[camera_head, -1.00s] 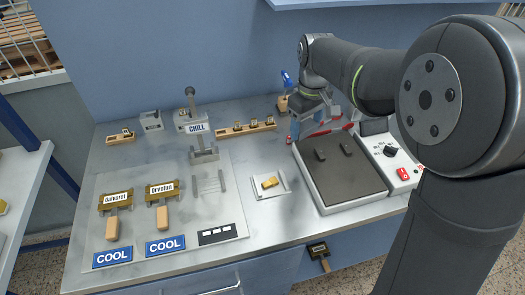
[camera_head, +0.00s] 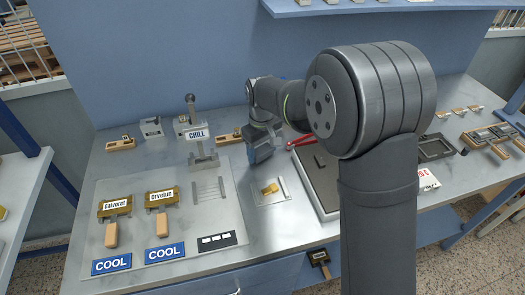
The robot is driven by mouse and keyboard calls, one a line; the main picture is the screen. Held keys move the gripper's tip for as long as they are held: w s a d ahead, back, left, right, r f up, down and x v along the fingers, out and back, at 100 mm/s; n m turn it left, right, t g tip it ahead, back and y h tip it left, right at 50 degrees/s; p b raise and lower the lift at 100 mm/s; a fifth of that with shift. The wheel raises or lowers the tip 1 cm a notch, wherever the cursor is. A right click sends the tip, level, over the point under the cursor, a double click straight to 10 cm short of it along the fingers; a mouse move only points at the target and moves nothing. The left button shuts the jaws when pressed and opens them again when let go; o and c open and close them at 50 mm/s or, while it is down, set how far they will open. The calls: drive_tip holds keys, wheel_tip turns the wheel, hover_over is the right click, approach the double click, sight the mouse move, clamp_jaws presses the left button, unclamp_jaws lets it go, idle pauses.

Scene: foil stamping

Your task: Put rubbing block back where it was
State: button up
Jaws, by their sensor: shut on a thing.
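My gripper (camera_head: 264,143) is above the table, behind and a little left of a small white plate. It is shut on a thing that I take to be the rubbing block. Little of the held thing can be told apart from the blue-grey fingers at this size. The white plate (camera_head: 284,199) lies flat on the bench with a small yellow piece (camera_head: 270,188) on it. My gripper is apart from the plate and the piece.
A dark-topped plate (camera_head: 318,175) and red-handled tool (camera_head: 302,142) are to the right, partly hidden by my arm. Two labelled handled tools (camera_head: 115,207) (camera_head: 162,199) lie front left.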

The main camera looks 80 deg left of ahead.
sight(262, 151)
drive_tip(key=shift+f, duration=0.4)
drive_tip(key=shift+f, duration=0.15)
drive_tip(key=o, duration=0.9)
wheel_tip(262, 151, up, 12)
drive_tip(key=shift+r, duration=0.15)
drive_tip(key=shift+f, duration=4.2)
